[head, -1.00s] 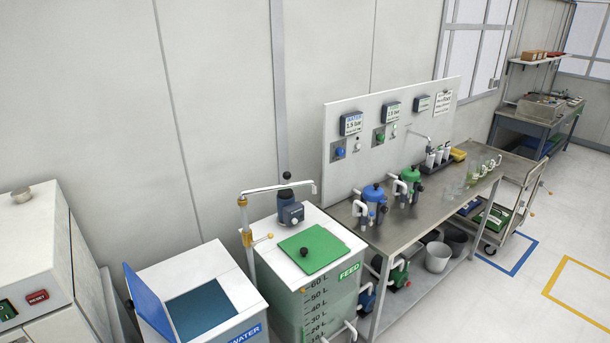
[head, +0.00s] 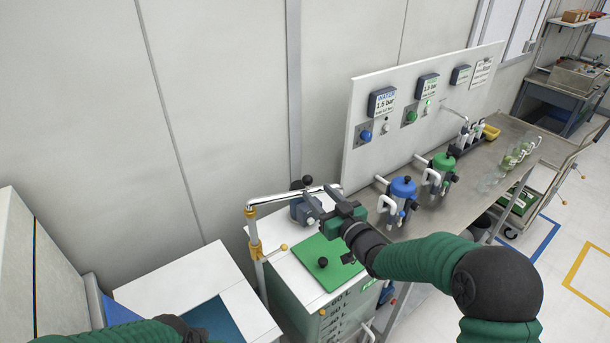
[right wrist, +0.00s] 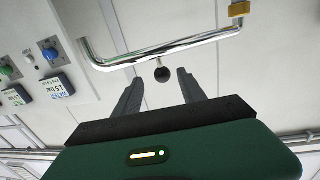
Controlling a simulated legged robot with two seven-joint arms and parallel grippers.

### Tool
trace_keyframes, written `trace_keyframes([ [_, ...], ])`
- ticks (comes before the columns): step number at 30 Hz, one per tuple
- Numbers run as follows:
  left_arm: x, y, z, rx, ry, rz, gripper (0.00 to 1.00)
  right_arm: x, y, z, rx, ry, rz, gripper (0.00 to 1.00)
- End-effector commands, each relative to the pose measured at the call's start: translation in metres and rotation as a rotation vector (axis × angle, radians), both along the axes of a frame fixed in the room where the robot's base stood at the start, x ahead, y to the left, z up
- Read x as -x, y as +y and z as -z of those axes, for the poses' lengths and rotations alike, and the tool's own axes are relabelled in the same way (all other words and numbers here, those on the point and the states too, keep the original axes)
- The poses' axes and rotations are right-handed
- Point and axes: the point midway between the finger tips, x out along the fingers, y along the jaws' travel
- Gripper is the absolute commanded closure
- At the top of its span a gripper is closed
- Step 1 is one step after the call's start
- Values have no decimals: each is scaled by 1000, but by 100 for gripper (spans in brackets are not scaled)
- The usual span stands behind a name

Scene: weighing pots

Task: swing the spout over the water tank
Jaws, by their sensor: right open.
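The spout (head: 290,196) is a chrome pipe on an upright post with a brass fitting, and its arm reaches right over the feed tank (head: 290,268). A black knob (head: 307,180) stands on the spout. My right gripper (head: 320,207) is open beside the spout; in the right wrist view the pipe (right wrist: 190,44) crosses ahead of the fingers and the knob (right wrist: 162,74) appears between them, not gripped. The white water tank (head: 175,283) is left of the post, its opening partly hidden by my left arm. My left gripper is out of view.
A green lid (head: 318,258) with a black knob lies on the feed tank, with a blue-grey motor unit behind it. A steel bench (head: 500,165) with blue and green vessels stands to the right. A wall panel with gauges rises behind the bench.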

Motion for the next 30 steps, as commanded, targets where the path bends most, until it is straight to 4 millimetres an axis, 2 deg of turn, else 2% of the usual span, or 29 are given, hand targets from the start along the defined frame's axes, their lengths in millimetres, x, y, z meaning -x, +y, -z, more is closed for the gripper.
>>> trace_keyframes([
  [3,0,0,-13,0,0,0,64,-26,15,-4,-3,-1,-1,52],
  [9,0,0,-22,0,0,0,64,-62,34,0,-1,3,1,52],
  [14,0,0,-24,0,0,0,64,-72,40,3,0,4,1,52],
  [21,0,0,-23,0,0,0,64,-71,40,2,2,3,1,53],
  [30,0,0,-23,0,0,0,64,-72,41,2,1,2,0,92],
])
